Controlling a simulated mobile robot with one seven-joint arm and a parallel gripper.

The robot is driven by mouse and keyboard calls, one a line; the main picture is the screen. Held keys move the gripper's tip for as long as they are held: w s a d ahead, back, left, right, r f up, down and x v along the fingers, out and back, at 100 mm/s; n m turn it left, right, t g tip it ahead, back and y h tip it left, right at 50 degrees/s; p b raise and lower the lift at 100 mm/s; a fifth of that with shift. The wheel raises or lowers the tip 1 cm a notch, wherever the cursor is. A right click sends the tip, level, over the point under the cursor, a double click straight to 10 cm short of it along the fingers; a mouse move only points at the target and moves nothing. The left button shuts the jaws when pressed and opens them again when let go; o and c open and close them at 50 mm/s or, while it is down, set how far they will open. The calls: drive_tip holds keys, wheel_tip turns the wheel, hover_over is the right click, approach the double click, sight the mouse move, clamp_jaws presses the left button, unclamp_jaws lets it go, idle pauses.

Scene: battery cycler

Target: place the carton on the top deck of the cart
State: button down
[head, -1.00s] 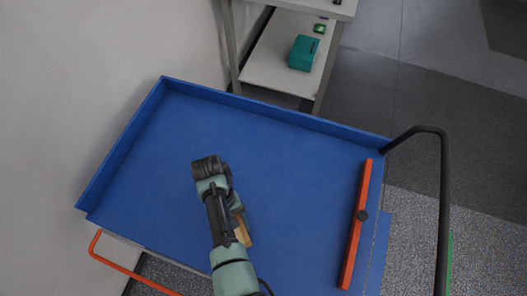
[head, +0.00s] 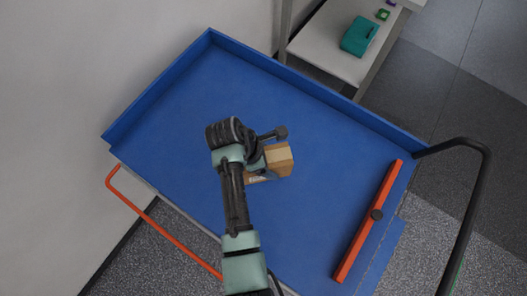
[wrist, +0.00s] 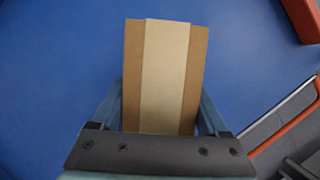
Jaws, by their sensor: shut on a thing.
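The carton (head: 279,159) is a small brown box with a paler tape strip along its top. My gripper (head: 262,160) is shut on it, and the arm partly hides it in the head view. In the wrist view the carton (wrist: 165,75) sits between the two fingers of my gripper (wrist: 162,112). The cart's top deck (head: 330,170) is a blue tray with raised edges. The carton is over the middle of this deck. I cannot tell whether its underside touches the deck.
An orange bar (head: 367,222) lies along the deck's right side, beside a black handle (head: 474,190). An orange rail (head: 160,228) is at the lower left. A grey shelf (head: 335,40) behind holds a teal box (head: 359,37). Much of the deck is bare.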

drive_tip(key=n, duration=0.1)
drive_tip(key=r+n+t, duration=0.1)
drive_tip(key=w+n, duration=0.1)
drive_tip(key=shift+a+r+n, duration=0.2)
drive_tip(key=shift+a+n, duration=0.05)
drive_tip(key=shift+n, duration=0.05)
drive_tip(key=n, duration=0.1)
drive_tip(key=r+n+t+y, duration=0.1)
drive_tip(key=n, duration=0.1)
drive_tip(key=a+r+n, duration=0.1)
drive_tip(key=shift+w+a+n+t+y+b, duration=0.1)
drive_tip(key=shift+w+n+t+y+b, duration=0.2)
drive_tip(key=shift+w+n+t+y, duration=0.1)
wheel_tip(320, 180, down, 10)
drive_tip(key=shift+r, duration=0.15)
drive_tip(key=shift+b, duration=0.3)
unclamp_jaws()
drive_tip(key=shift+f, duration=0.2)
drive_tip(key=shift+r, duration=0.1)
